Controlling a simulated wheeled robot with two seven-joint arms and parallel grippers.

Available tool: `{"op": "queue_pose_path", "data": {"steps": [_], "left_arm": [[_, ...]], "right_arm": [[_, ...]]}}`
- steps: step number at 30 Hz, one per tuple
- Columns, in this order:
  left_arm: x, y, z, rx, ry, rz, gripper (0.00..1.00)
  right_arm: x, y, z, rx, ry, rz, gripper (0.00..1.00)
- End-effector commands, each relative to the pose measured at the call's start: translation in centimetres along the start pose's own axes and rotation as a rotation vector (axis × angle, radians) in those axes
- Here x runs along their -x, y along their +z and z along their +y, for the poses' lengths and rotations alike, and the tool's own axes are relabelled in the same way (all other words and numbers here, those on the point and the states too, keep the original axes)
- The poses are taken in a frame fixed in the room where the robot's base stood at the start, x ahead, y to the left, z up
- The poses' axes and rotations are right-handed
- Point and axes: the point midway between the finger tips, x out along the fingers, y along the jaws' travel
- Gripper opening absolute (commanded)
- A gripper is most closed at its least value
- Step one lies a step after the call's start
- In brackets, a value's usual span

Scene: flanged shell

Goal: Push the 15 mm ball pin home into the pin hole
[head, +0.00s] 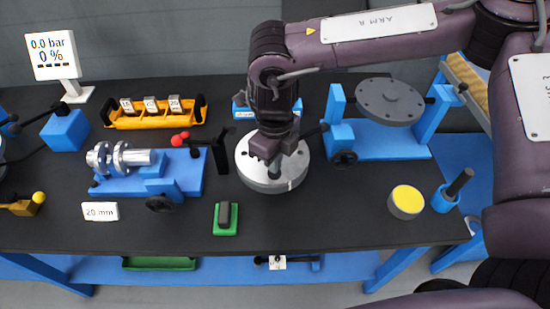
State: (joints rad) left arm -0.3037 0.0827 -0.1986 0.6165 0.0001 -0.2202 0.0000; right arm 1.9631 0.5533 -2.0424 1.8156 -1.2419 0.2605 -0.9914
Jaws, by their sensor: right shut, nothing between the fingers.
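My right gripper (273,170) points straight down over a round pale grey disc (256,182) on the table. Its fingers are shut with nothing between them, and its tip is at or just above the disc; contact cannot be told. A metal flanged part (120,158) sits on a blue fixture (191,181) at the left. Two small red balls (181,138) show at the fixture's back right; I cannot tell whether either is the 15 mm ball pin. The pin hole cannot be made out; the gripper covers part of the disc. My left gripper is not in view.
A yellow rack (155,123) holds labelled blocks. A "20 mm" card (100,211), a green-based block (225,218) and a yellow-topped cylinder (406,202) stand near the front. A blue stand with a grey disc (390,101) is at right. The front centre-right is clear.

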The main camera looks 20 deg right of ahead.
Motion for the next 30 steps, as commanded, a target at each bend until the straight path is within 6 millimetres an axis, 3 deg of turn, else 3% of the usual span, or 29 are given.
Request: {"op": "queue_pose_path", "data": {"steps": [23,30], "left_arm": [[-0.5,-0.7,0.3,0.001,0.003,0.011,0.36],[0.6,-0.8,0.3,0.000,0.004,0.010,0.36]], "right_arm": [[-1.0,-0.1,-0.1,-0.001,-0.001,0.002,0.00],[0.1,-0.1,-0.1,-0.002,0.000,0.004,0.00]]}}
